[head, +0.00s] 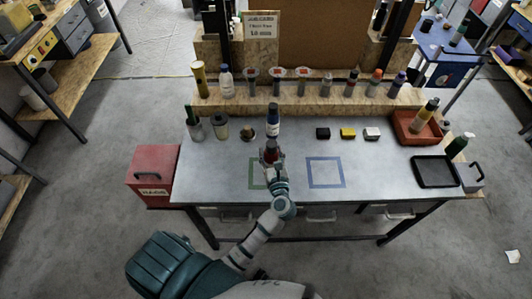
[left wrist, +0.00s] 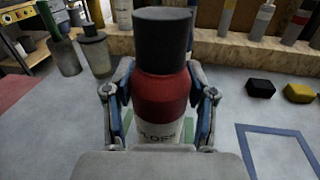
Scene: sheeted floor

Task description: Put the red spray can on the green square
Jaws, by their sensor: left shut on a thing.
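The red spray can (head: 269,149) has a black cap and a white printed label. It stands upright between the fingers of my left gripper (head: 272,160), which is shut on it. The left wrist view shows the red can (left wrist: 160,95) large, with a finger of my left gripper (left wrist: 163,110) on each side. The green square (head: 251,174) is an outline on the grey table top. The can and my arm cover much of it; bits of green show behind the can's base. I cannot tell whether the base touches the table. My right gripper is not in view.
A blue square outline (head: 325,172) lies just right of the green one. A blue-and-white bottle (head: 272,120) stands behind the can. Black (head: 323,133), yellow (head: 348,133) and white (head: 372,134) blocks lie further right. A row of bottles lines the wooden shelf (head: 300,100).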

